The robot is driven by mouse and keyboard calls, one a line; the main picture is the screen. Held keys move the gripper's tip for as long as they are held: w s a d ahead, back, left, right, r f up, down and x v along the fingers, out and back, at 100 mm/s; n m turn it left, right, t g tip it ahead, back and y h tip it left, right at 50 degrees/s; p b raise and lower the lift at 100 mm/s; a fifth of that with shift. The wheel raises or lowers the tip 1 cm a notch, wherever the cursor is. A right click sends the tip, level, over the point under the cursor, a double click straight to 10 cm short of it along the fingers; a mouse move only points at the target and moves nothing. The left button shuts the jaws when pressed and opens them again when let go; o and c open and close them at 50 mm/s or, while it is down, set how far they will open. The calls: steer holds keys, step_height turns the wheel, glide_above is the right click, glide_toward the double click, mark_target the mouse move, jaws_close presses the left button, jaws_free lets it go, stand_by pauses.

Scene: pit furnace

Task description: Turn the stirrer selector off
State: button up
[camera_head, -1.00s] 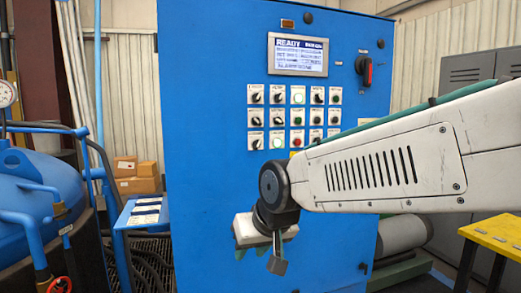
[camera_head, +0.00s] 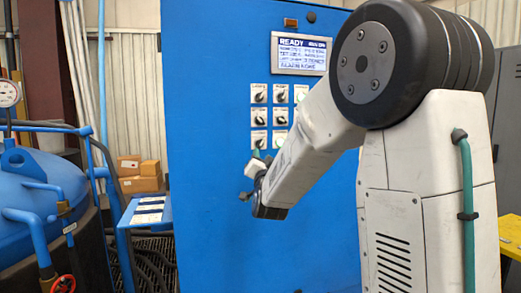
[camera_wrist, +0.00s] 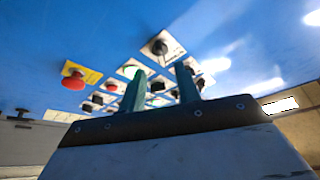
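The blue cabinet carries rows of white-labelled selectors and buttons; their labels are too small to read, so I cannot tell which is the stirrer selector. In the wrist view a black selector knob (camera_wrist: 160,47) on a white plate lies just beyond my gripper (camera_wrist: 160,76). Its two teal fingers are apart with nothing between them. In the head view my gripper (camera_head: 256,157) is at the lower left of the panel, close below the bottom-left selector (camera_head: 258,139). My arm hides the right-hand part of the panel.
A lit display reading READY (camera_head: 301,53) sits above the controls. The wrist view shows a red mushroom button (camera_wrist: 74,80) on a yellow plate to the left. A blue tank (camera_head: 40,190) and a small blue stand (camera_head: 146,215) are left of the cabinet.

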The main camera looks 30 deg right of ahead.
mark_target(260, 146)
steer(key=x, duration=0.6)
steer(key=shift+w, duration=0.1)
jaws_close()
